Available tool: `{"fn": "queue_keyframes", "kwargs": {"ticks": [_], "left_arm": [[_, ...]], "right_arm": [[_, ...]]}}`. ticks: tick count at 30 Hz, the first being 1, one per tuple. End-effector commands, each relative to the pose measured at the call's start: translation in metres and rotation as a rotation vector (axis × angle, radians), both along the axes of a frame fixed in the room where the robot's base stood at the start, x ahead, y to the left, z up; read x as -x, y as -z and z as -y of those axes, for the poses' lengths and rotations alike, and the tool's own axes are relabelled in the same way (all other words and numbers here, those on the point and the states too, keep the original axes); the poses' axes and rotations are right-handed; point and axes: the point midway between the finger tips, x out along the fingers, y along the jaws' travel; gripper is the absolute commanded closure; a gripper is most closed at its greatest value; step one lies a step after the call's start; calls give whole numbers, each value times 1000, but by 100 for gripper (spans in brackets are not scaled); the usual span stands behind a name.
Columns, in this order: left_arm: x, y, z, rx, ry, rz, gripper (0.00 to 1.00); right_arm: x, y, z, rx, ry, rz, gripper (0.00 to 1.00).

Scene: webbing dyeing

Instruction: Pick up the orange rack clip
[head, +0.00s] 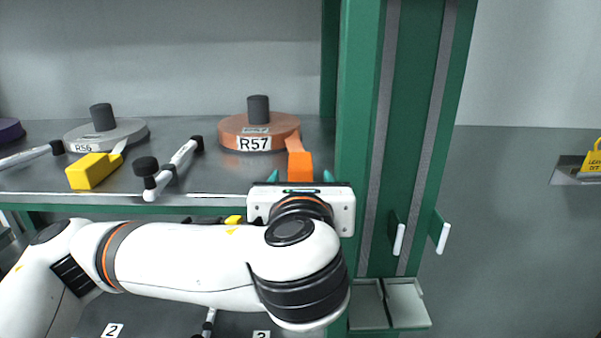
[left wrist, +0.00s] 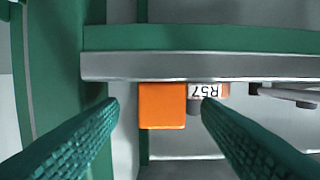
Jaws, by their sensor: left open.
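The orange rack clip (head: 300,165) sits at the front of the grey shelf, just before the orange disc labelled R57. In the left wrist view the clip (left wrist: 162,106) shows as an orange block between and beyond the two green fingers. My left gripper (head: 300,176) is open in front of the clip, with its fingertips to either side of it in the head view. In the left wrist view the fingers (left wrist: 160,108) are apart with nothing held between them. Whether they touch the clip I cannot tell. My right gripper is not in view.
The R57 disc (head: 230,127) stands behind the clip. A yellow clip (head: 90,171) and the R56 disc (head: 75,134) are to the left, with a white-and-black lever (head: 170,165) between. A green post (head: 360,120) rises close on the right.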

Motion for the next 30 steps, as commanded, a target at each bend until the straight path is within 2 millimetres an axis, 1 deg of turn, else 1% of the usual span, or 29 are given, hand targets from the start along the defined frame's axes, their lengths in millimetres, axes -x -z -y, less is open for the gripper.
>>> {"fn": "queue_keyframes", "kwargs": {"ticks": [2, 5, 11, 15, 18, 23, 24, 26, 30], "left_arm": [[-3, 2, -1, 1, -2, -1, 42], [-8, 0, -2, -1, -4, -1, 42], [-37, 3, -3, -2, -8, -3, 42], [-52, 7, -2, -1, -5, -1, 42], [-56, 9, -1, 0, -3, 0, 42], [-56, 9, -1, 0, -2, 1, 42], [-55, 9, -1, 0, -2, 1, 45], [-55, 9, -1, 0, -2, 1, 55], [-55, 9, -1, 0, -2, 1, 78]], "right_arm": [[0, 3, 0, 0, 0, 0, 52], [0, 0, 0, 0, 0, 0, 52], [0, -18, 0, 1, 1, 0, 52], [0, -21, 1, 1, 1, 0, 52], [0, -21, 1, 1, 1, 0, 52], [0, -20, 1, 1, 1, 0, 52], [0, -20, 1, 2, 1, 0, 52], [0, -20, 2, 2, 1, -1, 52], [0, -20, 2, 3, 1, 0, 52]]}}
